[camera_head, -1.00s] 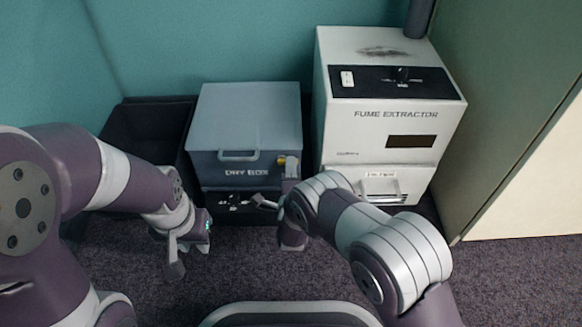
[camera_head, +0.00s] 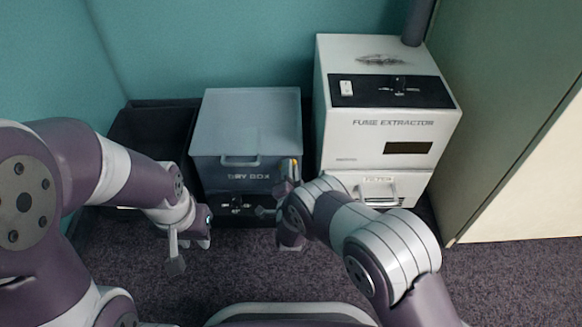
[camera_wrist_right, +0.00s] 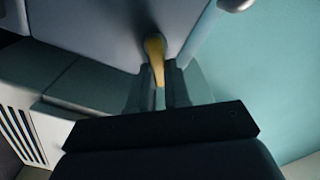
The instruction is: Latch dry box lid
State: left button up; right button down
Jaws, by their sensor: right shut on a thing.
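The dry box (camera_head: 246,125) is a blue-grey box with a closed-looking lid, a front handle (camera_head: 240,161) and its name on the front. Its yellow latch (camera_head: 293,166) is at the front right corner. My right gripper (camera_head: 291,180) is at that corner, partly hidden by its own wrist. In the right wrist view, the yellow latch (camera_wrist_right: 154,52) stands between the two fingers of my right gripper (camera_wrist_right: 165,75), which are shut on it. Whether the latch is fastened cannot be told. My left gripper (camera_head: 178,258) hangs left of the box front, apart from it; its jaw opening is unclear.
A white fume extractor (camera_head: 385,125) stands close on the right of the dry box, with a narrow gap. A dark open bin (camera_head: 150,135) is on the left. A pale cabinet panel (camera_head: 515,120) borders the right. Carpet (camera_head: 250,265) in front is clear.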

jog(key=n, duration=0.1)
jog(key=n+p, duration=0.1)
jog(key=n, duration=0.1)
jog(key=a+r+n+p, duration=0.1)
jog(key=n, duration=0.4)
jog(key=a+n+p, duration=0.1)
jog(key=n, duration=0.1)
jog(key=shift+n, duration=0.4)
dwell(0.4)
jog(key=c, duration=1.1)
grip_release()
